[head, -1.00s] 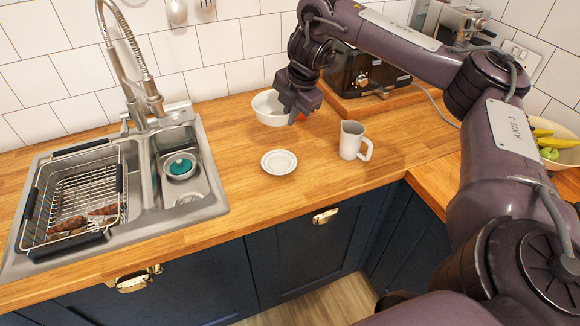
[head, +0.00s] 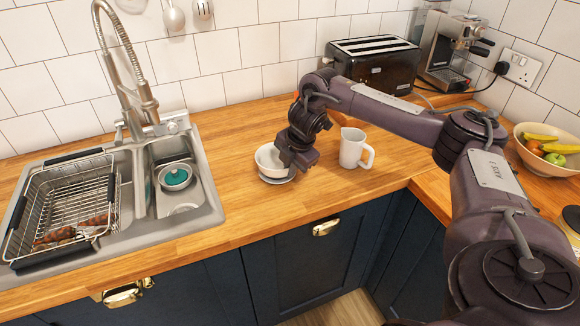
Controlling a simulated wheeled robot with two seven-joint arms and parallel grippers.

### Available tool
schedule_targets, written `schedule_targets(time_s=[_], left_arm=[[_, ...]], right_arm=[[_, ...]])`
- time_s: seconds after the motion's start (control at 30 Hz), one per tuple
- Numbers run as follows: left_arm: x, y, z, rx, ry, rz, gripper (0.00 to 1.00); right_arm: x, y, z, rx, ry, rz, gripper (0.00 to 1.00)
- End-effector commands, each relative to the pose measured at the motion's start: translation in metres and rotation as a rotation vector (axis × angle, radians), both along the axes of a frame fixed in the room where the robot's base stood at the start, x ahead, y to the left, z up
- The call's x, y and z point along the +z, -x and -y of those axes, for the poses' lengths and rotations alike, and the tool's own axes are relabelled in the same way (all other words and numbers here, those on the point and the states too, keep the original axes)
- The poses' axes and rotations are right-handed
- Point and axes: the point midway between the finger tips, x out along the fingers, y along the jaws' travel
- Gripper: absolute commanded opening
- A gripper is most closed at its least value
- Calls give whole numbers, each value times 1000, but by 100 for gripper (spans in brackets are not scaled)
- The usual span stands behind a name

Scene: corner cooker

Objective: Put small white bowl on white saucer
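The small white bowl (head: 265,158) is upright over the white saucer (head: 277,181), whose front rim shows just below it. I cannot tell whether the bowl touches the saucer or hangs slightly above it. My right gripper (head: 290,171) is at the bowl's right rim and appears shut on it. Its fingertips are mostly hidden by the gripper body and the bowl wall. My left gripper is not in view.
A white mug (head: 352,150) stands close to the right of my gripper. The sink with a dish rack (head: 65,205) is at left. Open worktop lies between sink and bowl. A fruit bowl (head: 545,160) is at far right.

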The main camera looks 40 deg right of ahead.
Motion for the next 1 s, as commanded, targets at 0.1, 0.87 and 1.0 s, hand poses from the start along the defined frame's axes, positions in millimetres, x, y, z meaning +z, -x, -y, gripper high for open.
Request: schedule_targets(time_s=[0.1, 0.87, 1.0], left_arm=[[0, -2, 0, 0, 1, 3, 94], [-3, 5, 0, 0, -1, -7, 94], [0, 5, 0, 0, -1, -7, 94]], right_arm=[[1, -1, 0, 0, 0, 2, 0], [-7, 0, 0, 0, 0, 1, 26], [2, -1, 0, 0, 0, 2, 26]])
